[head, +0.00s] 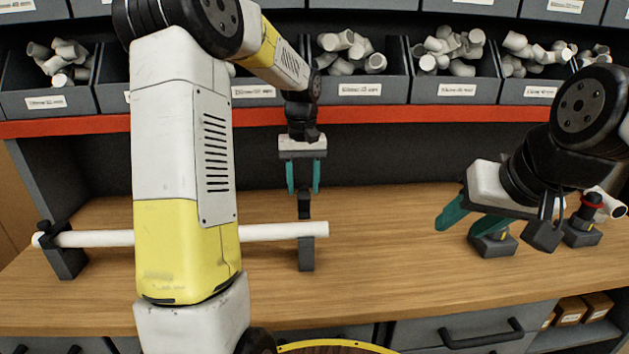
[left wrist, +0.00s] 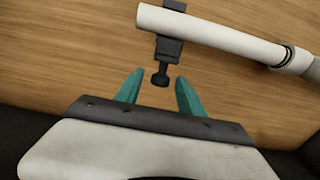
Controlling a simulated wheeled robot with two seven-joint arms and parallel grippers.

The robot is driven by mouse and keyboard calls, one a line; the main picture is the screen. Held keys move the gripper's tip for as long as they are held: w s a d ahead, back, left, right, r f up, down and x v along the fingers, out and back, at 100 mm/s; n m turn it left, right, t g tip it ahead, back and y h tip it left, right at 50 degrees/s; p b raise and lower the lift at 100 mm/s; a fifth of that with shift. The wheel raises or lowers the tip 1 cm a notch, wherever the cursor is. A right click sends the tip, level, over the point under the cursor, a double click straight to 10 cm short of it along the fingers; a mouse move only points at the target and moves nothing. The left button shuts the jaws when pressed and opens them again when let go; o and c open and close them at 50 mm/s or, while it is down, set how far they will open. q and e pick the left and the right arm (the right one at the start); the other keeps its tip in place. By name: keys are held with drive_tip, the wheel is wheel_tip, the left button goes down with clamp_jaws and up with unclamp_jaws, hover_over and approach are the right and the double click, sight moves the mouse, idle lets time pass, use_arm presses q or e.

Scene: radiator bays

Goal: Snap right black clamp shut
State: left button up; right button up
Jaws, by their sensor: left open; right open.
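A white pipe (head: 276,231) lies across the left black clamp (head: 66,258) and the right black clamp (head: 305,256). The right clamp's black upper part (head: 304,207) stands up behind the pipe. In the left wrist view the right clamp (left wrist: 168,50) crosses under the pipe (left wrist: 205,32), and its knobbed end (left wrist: 160,79) points toward my fingers. My left gripper (head: 303,191) is open above this clamp, fingers on either side of the knobbed end; contact cannot be told. It also shows in the left wrist view (left wrist: 158,86). My right gripper (head: 462,226) is open and empty at the right.
More dark fixtures (head: 583,232) stand at the right, partly hidden by my right arm. Grey bins (head: 455,88) of white fittings line a shelf with a red edge (head: 400,118) behind the bench. The wooden bench top (head: 385,255) is clear between the pipe's end and my right gripper.

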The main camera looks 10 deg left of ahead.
use_arm(q)
clamp_jaws()
idle(1.3)
